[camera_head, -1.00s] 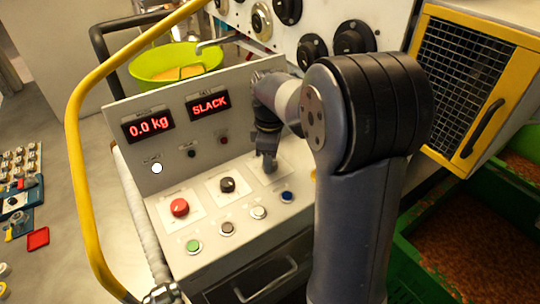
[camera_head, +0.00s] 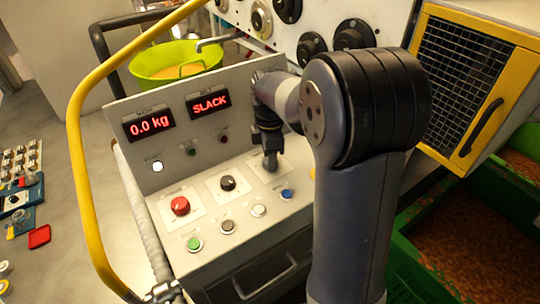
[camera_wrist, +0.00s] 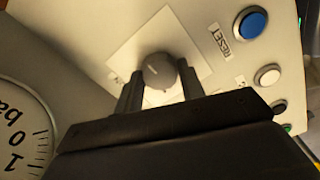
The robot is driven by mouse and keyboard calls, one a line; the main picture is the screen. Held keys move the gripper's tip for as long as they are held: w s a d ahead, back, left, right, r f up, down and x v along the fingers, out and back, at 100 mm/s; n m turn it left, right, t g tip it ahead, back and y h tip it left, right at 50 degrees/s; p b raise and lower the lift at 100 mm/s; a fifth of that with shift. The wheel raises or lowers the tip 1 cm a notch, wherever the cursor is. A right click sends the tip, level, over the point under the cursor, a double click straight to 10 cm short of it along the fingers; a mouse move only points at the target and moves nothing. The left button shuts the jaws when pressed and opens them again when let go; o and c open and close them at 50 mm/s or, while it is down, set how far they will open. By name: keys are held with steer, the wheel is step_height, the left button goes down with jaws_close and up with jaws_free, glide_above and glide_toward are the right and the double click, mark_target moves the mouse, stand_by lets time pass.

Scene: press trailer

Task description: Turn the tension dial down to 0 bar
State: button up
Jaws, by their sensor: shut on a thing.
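The dial (camera_wrist: 158,70) is a round dark grey knob on a white square plate (camera_wrist: 120,52) in the wrist view. My gripper (camera_wrist: 160,88) is shut on it, one finger on each side. A mark on the knob is faint and I cannot read its setting. In the head view my gripper (camera_head: 270,160) points down at the panel's right rear plate and hides the knob. A white gauge (camera_wrist: 18,130) with "bar", 0 and 1 printed on it shows partly in the wrist view; no needle is visible. One display (camera_head: 209,102) reads SLACK.
Another display (camera_head: 149,126) reads 0.0 kg. A red button (camera_head: 180,205), a black knob (camera_head: 228,183), and green (camera_head: 195,244), white (camera_head: 259,210) and blue (camera_head: 287,194) buttons sit close by on the panel. A yellow rail (camera_head: 80,170) curves along the left.

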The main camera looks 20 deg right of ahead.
steer(key=o, duration=1)
step_height(320, 180, up, 11)
steer(key=shift+f+b, duration=0.1)
steer(key=shift+b, duration=0.3)
step_height(320, 180, down, 11)
steer(key=shift+r+p, duration=0.1)
steer(key=shift+p, duration=0.3)
